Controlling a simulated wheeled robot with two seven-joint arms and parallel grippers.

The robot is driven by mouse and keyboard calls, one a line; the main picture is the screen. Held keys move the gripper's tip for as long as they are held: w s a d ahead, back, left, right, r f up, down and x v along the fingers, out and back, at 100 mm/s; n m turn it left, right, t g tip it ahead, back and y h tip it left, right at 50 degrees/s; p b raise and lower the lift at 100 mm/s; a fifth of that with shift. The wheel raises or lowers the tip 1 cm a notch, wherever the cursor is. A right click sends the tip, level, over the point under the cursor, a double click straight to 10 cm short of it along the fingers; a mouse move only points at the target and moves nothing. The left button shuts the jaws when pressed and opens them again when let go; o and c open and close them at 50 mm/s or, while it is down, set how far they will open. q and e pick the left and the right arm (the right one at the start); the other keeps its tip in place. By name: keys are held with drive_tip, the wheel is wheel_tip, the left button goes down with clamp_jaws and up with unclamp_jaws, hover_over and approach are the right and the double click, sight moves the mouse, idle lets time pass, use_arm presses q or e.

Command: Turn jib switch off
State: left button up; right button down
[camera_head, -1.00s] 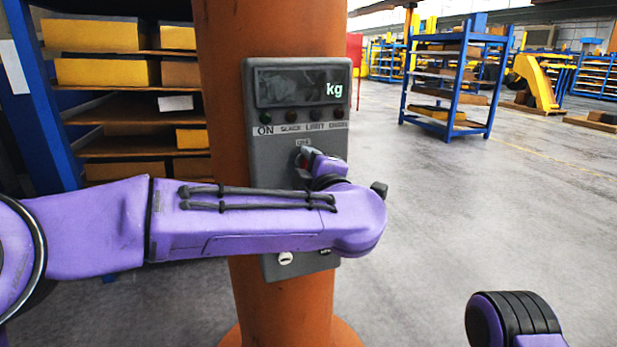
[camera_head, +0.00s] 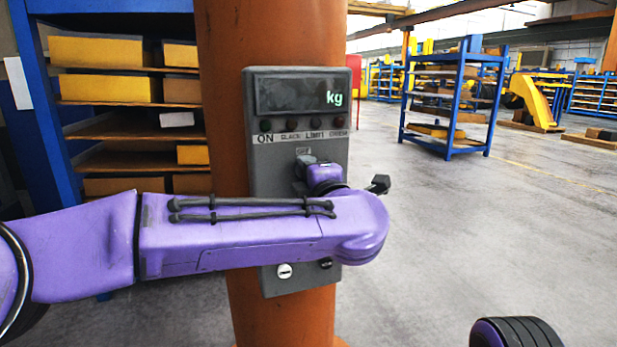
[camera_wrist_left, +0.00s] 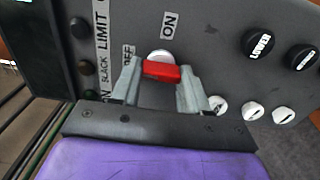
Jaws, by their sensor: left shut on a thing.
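The grey control box (camera_head: 262,190) is mounted on the orange column. The red switch handle (camera_wrist_left: 162,71) sits on a round white base on its face; ON and OFF labels are beside it. My left gripper (camera_wrist_left: 160,75) is shut on the handle, one finger on each side. In the head view, the left gripper (camera_head: 306,166) is mostly behind my purple wrist, and the red handle is hidden there. The box's display (camera_head: 298,92) shows only "kg". My right gripper is out of view.
Several black and white knobs (camera_wrist_left: 258,42) are close to the gripper on the box. The orange column (camera_head: 222,60) stands behind the box. Shelves with yellow boxes (camera_head: 95,52) are at left; a blue rack (camera_head: 455,100) is farther right.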

use_arm(q)
drive_tip(key=o, duration=1.1)
drive_tip(key=shift+c, duration=0.2)
drive_tip(key=b+v, duration=0.2)
drive_tip(key=v, duration=0.8)
drive_tip(key=shift+s+b, duration=0.3)
drive_tip(key=shift+d, duration=0.1)
